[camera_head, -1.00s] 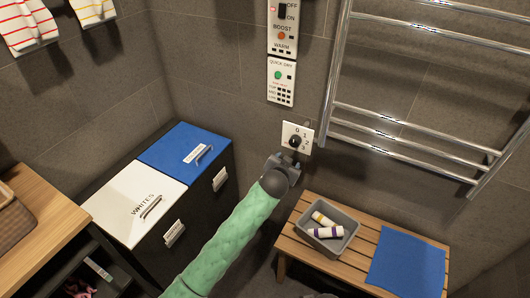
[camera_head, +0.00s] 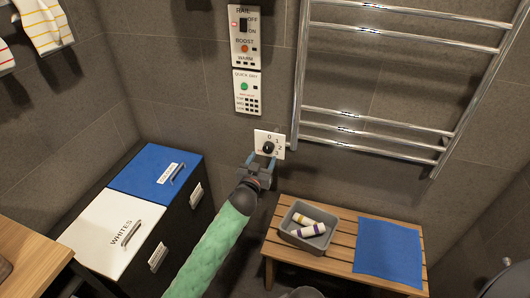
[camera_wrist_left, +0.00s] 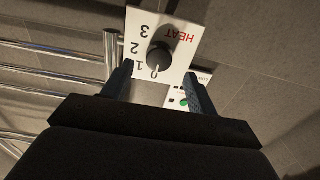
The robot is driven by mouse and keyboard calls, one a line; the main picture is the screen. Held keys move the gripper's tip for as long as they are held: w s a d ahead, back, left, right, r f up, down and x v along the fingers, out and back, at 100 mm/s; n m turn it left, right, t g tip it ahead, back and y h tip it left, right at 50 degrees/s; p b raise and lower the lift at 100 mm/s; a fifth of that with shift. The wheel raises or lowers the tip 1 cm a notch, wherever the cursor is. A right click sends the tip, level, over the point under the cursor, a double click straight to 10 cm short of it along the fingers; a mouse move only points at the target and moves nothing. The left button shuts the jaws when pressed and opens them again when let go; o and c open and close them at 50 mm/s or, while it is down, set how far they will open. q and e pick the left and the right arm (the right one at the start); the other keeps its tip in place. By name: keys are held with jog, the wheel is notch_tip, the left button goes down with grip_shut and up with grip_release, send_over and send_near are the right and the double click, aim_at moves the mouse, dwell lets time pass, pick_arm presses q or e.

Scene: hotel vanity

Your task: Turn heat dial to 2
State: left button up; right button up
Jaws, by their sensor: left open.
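The heat dial is a black round knob (camera_head: 268,147) on a white wall plate (camera_head: 262,137) with numbers 0 to 3. In the left wrist view the knob (camera_wrist_left: 158,57) shows upside down, with the numbers around one side and the word HEAT on the other. Its light pointer mark seems to face 0. My left gripper (camera_head: 261,159) is open just in front of and below the dial. In the left wrist view its fingers (camera_wrist_left: 158,88) stand apart, either side of the knob's lower area, with nothing between them. My right gripper is not in view.
Chrome towel rails (camera_head: 375,129) run close to the right of the plate. A quick-dry panel (camera_head: 248,92) sits above it. Below are a wooden bench (camera_head: 342,265) with a grey bin (camera_head: 296,236) and a blue mat (camera_head: 388,250). Blue and white hampers (camera_head: 118,232) stand left.

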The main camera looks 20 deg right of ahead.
aim_at(267, 150)
pick_arm(q)
jog(key=shift+x, duration=2.2)
jog(key=shift+s+d, duration=0.1)
jog(key=shift+p, duration=0.3)
jog(key=c, duration=1)
